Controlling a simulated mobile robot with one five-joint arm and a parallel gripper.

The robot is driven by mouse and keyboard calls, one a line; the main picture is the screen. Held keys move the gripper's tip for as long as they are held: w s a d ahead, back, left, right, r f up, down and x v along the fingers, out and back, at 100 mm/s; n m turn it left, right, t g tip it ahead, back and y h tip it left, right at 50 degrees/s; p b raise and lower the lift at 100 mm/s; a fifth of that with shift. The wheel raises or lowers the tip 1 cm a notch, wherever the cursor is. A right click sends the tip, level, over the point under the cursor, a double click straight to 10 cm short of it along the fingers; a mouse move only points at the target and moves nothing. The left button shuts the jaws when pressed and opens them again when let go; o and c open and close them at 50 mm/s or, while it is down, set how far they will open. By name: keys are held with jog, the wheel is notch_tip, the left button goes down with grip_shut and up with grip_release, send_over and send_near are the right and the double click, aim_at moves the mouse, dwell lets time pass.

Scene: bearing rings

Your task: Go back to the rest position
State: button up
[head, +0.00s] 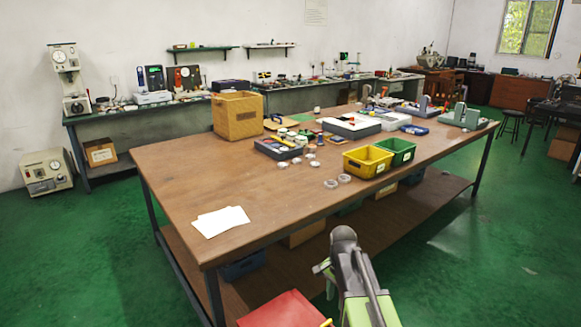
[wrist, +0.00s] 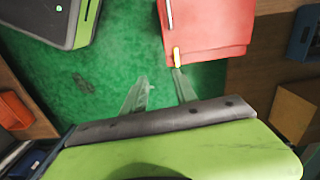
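My gripper (wrist: 163,78) shows in the wrist view as two thin greyish fingers, apart, with only green floor between them. It is open and empty. In the head view my arm rises at the bottom centre, in front of the long wooden table (head: 190,180) and below its top; the fingertips cannot be made out there. Two pale rings (head: 345,178) lie at the table's front edge, near the yellow bin (head: 367,162). Several smaller round pieces (head: 282,165) lie to their left, by a dark tray (head: 277,149).
A red flat-topped thing (head: 283,309) with a yellow piece stands close to my arm; it also shows in the wrist view (wrist: 205,30). The table's lower shelf (head: 330,232) holds boxes. White paper (head: 220,221) lies on the table's left end.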

jog(key=s+n, duration=0.8)
jog(key=s, duration=0.2)
notch_tip(320, 180, up, 14)
jog(key=n+p, duration=0.2)
jog(key=p, duration=1.2)
jog(key=shift+d, duration=0.3)
